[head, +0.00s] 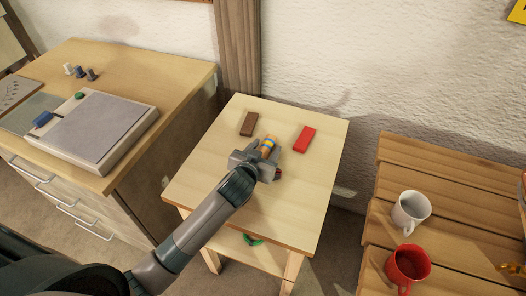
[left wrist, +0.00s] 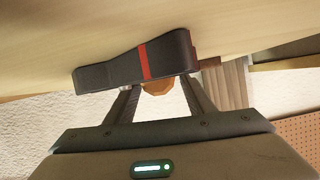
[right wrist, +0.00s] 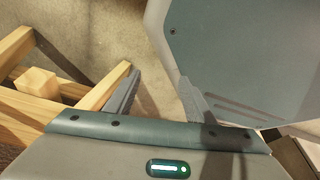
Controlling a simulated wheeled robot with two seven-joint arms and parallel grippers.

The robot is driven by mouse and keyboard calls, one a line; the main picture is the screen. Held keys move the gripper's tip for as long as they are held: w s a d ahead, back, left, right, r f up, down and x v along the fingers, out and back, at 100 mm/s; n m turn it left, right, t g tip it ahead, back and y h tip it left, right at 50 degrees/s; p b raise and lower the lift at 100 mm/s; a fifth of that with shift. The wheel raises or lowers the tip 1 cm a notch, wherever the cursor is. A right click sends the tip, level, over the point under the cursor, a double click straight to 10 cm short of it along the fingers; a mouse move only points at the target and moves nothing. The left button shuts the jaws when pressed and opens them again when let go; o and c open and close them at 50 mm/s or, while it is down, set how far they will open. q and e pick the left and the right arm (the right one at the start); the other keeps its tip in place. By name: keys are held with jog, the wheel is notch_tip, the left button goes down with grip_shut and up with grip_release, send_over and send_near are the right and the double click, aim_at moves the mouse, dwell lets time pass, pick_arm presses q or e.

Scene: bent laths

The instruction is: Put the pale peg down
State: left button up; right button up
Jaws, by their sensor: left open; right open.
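A pale peg (head: 68,69) stands upright on the wooden cabinet at the far left, in a short row with a grey-blue peg (head: 79,72) and a darker peg (head: 91,74). My left gripper (left wrist: 160,90) is open over the small table, far from these pegs. A dark block with a red band (left wrist: 135,62) is close by its fingertips in the left wrist view; I cannot tell if they touch. An orange piece with a blue stripe (head: 268,146) lies just past the left gripper. My right gripper (right wrist: 158,92) is open and empty, beside wooden table legs.
The small table (head: 200,180) also bears a brown block (head: 249,124) and a red block (head: 304,139). A grey flat box (head: 105,130) sits on the cabinet. A white mug (head: 410,211) and a red mug (head: 407,265) stand on the slatted bench at right.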

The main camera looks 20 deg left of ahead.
aim_at(264, 151)
pick_arm(q)
jog(key=shift+r, duration=0.2)
jog(key=shift+s, duration=0.25)
jog(key=v, duration=0.3)
jog(key=b+v, duration=0.1)
jog(key=v, duration=0.6)
jog(key=shift+v, duration=0.8)
pick_arm(e)
jog(key=shift+w+a+r+t, duration=0.15)
jog(key=shift+w+a, duration=0.25)
jog(key=shift+w, duration=0.35)
jog(key=shift+w+a+r+t, duration=0.15)
jog(key=shift+w+a, duration=0.2)
jog(key=shift+w, duration=0.4)
jog(key=shift+s+f, duration=0.1)
